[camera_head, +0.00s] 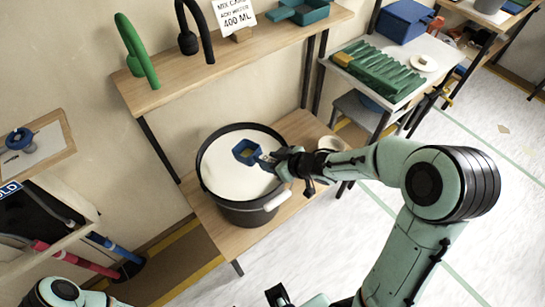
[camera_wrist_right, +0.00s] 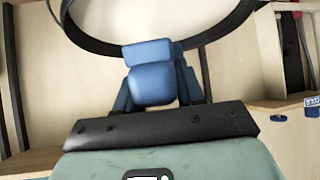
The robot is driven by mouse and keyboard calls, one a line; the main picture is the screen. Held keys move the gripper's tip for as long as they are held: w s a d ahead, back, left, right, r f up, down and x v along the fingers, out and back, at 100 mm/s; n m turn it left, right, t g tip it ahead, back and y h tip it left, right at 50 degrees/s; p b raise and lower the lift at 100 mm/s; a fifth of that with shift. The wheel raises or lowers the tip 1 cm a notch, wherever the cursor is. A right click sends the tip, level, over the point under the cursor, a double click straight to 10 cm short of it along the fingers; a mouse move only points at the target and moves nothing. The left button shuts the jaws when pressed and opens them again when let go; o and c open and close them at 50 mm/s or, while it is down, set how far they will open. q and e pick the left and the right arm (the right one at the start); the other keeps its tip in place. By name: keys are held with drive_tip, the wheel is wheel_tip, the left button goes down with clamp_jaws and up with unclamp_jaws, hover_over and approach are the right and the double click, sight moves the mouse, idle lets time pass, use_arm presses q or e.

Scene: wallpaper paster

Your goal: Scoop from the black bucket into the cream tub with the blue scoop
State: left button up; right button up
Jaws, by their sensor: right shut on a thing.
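The black bucket (camera_head: 248,212) stands on a low wooden bench in the head view, holding a smooth white mass. The blue scoop (camera_head: 246,150) is over the right part of this mass; whether it touches the surface I cannot tell. My right gripper (camera_head: 279,163) is shut on the scoop at the bucket's right rim. In the right wrist view the blue scoop (camera_wrist_right: 151,80) sits between the fingers, with a dark curved band beyond it. A small pale round container (camera_head: 330,144), perhaps the cream tub, is mostly hidden behind my right arm.
A white table (camera_head: 385,95) with a green ridged board stands to the right. Open floor lies at lower right.

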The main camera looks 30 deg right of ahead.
drive_tip(key=shift+w+a+f+g, duration=0.1)
drive_tip(key=shift+w+f+g, duration=0.05)
drive_tip(key=shift+f, duration=0.25)
drive_tip(key=shift+w+a+f+g, duration=0.1)
drive_tip(key=shift+f+g, duration=0.05)
drive_tip(key=shift+f, duration=0.2)
drive_tip(key=f+b, duration=0.1)
drive_tip(key=w+f+b, duration=0.1)
drive_tip(key=f, duration=0.1)
drive_tip(key=shift+a+f, duration=0.1)
drive_tip(key=shift+a, duration=0.05)
drive_tip(key=shift+w+a+f+b, duration=0.1)
drive_tip(key=shift+w+f+b, duration=0.15)
drive_tip(key=shift+f+b, duration=0.3)
drive_tip(key=shift+w+a+f+b, duration=0.1)
drive_tip(key=shift+w+f+b, duration=0.1)
drive_tip(key=shift+f+b, duration=0.3)
